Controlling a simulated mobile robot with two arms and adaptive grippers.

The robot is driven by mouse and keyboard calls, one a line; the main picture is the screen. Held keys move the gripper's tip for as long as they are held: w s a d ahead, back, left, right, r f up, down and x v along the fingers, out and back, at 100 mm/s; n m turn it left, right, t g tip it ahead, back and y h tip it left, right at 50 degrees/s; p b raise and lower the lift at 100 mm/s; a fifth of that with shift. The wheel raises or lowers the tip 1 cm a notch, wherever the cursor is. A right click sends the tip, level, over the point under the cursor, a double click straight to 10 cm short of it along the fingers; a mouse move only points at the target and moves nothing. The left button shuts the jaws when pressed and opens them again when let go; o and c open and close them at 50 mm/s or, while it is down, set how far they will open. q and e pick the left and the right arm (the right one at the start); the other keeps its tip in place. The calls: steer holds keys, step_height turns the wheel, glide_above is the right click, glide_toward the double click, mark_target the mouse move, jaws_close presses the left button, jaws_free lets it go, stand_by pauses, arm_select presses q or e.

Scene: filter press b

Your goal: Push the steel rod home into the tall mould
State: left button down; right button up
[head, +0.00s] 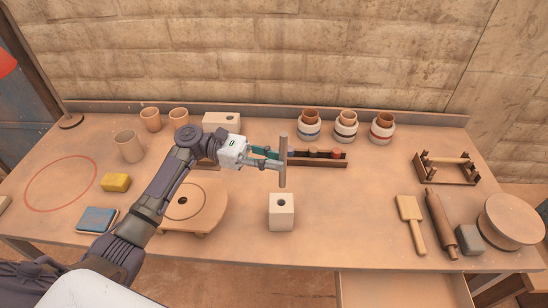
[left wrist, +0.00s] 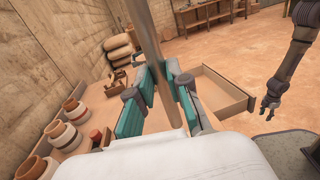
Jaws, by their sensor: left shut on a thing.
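The steel rod (head: 283,165) is grey-brown and stands upright in my left gripper (head: 281,163), which is shut around its middle. In the left wrist view the rod (left wrist: 148,50) passes between the teal finger pads (left wrist: 150,98). The tall mould (head: 281,215) is a pale block with a round hole in its top, near the table's front. In the head view the rod's lower end shows just above the hole, apart from it; the exact alignment is hard to judge. My right gripper (left wrist: 268,112) hangs empty with its fingers apart in the left wrist view.
A low pale block with a hole (head: 222,119) stands at the back. A dark rack (head: 325,163) lies behind the rod. A round wooden wheel (head: 205,200) is left of the mould. A paddle (head: 410,215) and rolling pin (head: 440,225) lie right. Table around the mould is clear.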

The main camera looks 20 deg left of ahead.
arm_select(q)
steer(key=shift+r, duration=0.1)
steer(key=b, duration=0.3)
glide_above(274, 200)
steer(key=shift+s+f, duration=0.1)
steer(key=shift+f, duration=2.85)
steer(key=shift+p, duration=1.05)
steer(key=shift+f+b, duration=0.5)
steer(key=shift+f, duration=0.25)
steer(key=shift+f+b, duration=1.75)
steer(key=shift+f, duration=0.95)
